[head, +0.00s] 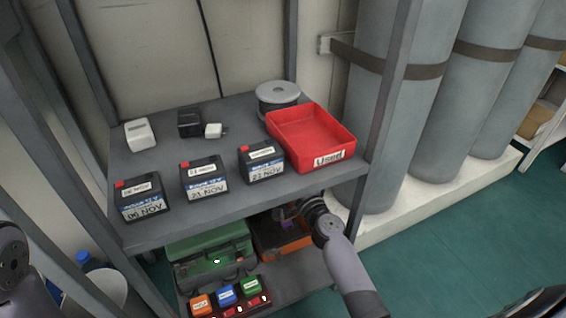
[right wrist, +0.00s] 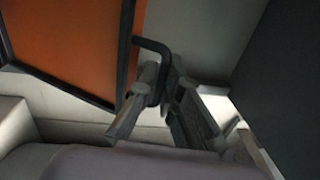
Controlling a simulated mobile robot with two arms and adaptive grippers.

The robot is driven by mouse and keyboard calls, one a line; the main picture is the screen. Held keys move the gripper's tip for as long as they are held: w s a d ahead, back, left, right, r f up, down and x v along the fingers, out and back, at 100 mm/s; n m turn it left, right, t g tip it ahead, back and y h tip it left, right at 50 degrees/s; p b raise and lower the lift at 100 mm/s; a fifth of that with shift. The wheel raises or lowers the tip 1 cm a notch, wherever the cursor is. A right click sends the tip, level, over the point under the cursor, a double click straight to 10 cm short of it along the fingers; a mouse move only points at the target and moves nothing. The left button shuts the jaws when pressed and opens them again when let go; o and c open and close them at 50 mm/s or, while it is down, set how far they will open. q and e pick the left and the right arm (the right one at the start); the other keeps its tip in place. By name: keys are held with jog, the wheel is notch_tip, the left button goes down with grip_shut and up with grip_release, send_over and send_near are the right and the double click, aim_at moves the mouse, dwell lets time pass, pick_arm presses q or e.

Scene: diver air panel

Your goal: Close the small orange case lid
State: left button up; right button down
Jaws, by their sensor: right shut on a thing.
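The small orange case (head: 293,249) sits on the lower shelf, to the right of a green case. The upper shelf and my right arm hide part of it. In the right wrist view an orange panel with a dark rim (right wrist: 75,45) stands close to the gripper, with a bent black handle (right wrist: 150,44) at its edge. My right gripper (right wrist: 162,108) is shut on this handle. In the head view my right gripper (head: 292,212) is at the back of the orange case, under the upper shelf, partly hidden. My left gripper is out of view.
The green case (head: 210,250) lies beside the orange case, with small orange, blue and green blocks (head: 227,294) in front. The upper shelf (head: 225,140) overhangs closely and carries batteries and a red tray (head: 310,135).

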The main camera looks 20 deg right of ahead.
jog(key=c, duration=2)
grip_release()
jog(key=shift+c, duration=0.2)
jog(key=shift+s, duration=0.1)
jog(key=s, duration=0.7)
jog(key=shift+s+f, duration=0.15)
jog(key=shift+f, duration=0.3)
jog(key=shift+d, duration=0.1)
